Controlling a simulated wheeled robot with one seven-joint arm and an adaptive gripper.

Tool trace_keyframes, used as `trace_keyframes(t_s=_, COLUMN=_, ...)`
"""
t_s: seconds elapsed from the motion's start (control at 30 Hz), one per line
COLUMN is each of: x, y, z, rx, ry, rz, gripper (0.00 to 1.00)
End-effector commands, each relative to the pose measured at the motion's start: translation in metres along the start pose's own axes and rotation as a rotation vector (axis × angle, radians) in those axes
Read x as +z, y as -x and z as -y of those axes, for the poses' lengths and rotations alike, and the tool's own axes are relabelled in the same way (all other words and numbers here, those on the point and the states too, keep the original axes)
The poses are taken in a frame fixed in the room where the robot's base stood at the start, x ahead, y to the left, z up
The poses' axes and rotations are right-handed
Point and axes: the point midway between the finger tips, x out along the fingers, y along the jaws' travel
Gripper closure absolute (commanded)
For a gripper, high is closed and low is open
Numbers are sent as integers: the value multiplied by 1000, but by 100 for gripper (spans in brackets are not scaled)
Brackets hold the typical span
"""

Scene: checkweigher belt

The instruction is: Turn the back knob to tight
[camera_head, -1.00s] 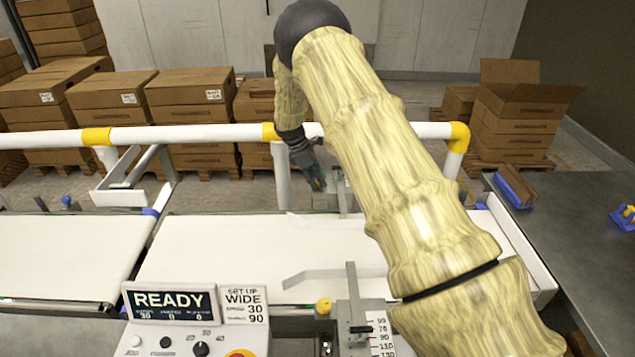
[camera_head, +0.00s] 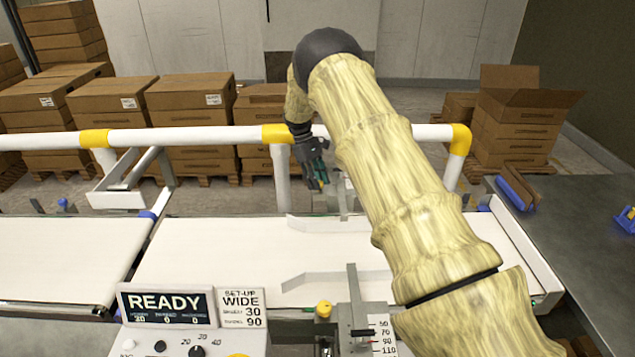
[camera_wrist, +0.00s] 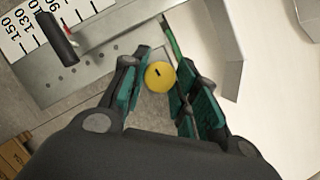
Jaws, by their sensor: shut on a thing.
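The back knob (camera_wrist: 160,76) is round and yellow with a short dark mark on its face. In the wrist view it sits between the two green-padded fingers of my gripper (camera_wrist: 158,80), which is shut on it. In the head view my gripper (camera_head: 318,182) reaches down at the far side of the belt, and the back knob is hidden there. The back guide's scale (camera_wrist: 45,30) with a black pointer handle (camera_wrist: 58,38) lies beside the knob. Whether the knob is tight cannot be told.
A front yellow knob (camera_head: 323,309) stands by the near guide bracket. The control panel (camera_head: 170,303) reads READY, with a WIDE set-up card (camera_head: 241,308). A white rail (camera_head: 210,134) with yellow joints runs behind the belt (camera_head: 220,255). The belt holds no packages.

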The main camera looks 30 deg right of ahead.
Motion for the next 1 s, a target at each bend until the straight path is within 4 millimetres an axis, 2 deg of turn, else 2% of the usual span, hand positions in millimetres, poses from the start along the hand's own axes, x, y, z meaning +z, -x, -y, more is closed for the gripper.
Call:
trace_keyframes(t_s=0.67, x=0, y=3, z=-2, rx=-20, ry=-60, rz=-5, gripper=94)
trace_keyframes(t_s=0.7, x=-1, y=3, z=-2, rx=-20, ry=-60, rz=-5, gripper=67)
trace_keyframes(t_s=0.8, x=0, y=3, z=-2, rx=-20, ry=-60, rz=-5, gripper=49)
trace_keyframes(t_s=1.0, x=0, y=2, z=-1, rx=-22, ry=-59, rz=-2, gripper=49)
